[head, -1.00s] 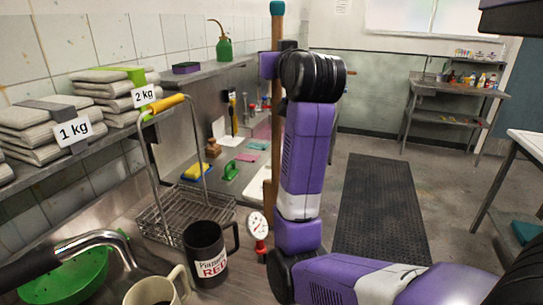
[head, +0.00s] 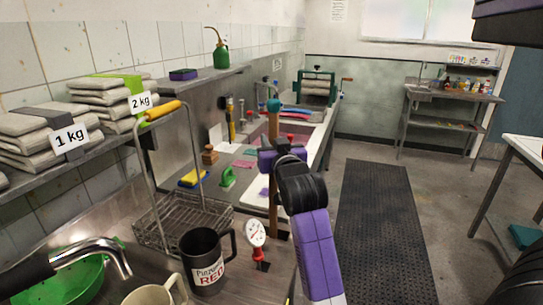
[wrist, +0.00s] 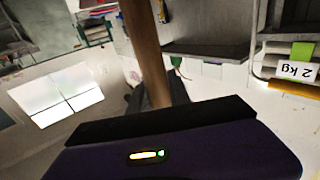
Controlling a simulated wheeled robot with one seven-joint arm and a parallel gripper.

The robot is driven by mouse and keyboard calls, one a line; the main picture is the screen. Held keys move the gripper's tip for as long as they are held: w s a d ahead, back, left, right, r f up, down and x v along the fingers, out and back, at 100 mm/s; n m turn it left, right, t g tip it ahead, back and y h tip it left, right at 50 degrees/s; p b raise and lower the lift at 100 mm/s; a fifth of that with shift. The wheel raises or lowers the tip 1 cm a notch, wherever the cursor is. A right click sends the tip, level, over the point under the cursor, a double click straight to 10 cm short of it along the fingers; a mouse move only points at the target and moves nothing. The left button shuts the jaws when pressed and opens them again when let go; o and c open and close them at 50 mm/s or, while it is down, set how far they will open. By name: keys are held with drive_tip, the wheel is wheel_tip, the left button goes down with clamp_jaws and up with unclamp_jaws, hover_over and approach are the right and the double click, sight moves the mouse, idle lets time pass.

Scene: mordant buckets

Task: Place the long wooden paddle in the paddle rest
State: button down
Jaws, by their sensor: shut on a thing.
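The long wooden paddle (head: 273,205) stands nearly upright with its teal end (head: 273,105) at the top. My gripper (head: 270,159) is shut around its shaft below the teal end. In the wrist view the brown shaft (wrist: 146,55) rises from between the dark jaws (wrist: 160,112). The paddle's lower end is at the counter near a small dark patch (head: 282,236), behind the dial gauge. I cannot tell whether it touches anything there. I cannot clearly make out the paddle rest.
A dial gauge (head: 255,234) on a red foot stands just left of the paddle. A dark mug (head: 204,262), a wire basket (head: 165,232) with a yellow handle and a green bowl (head: 65,285) are further left. The floor around the black mat (head: 385,225) is clear.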

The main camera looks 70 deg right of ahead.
drive_tip(key=shift+f, duration=2.1)
drive_tip(key=shift+f, duration=0.2)
drive_tip(key=c, duration=1.2)
unclamp_jaws()
drive_tip(key=b+v, duration=0.1)
drive_tip(key=v, duration=1.1)
drive_tip(key=shift+r, duration=0.25)
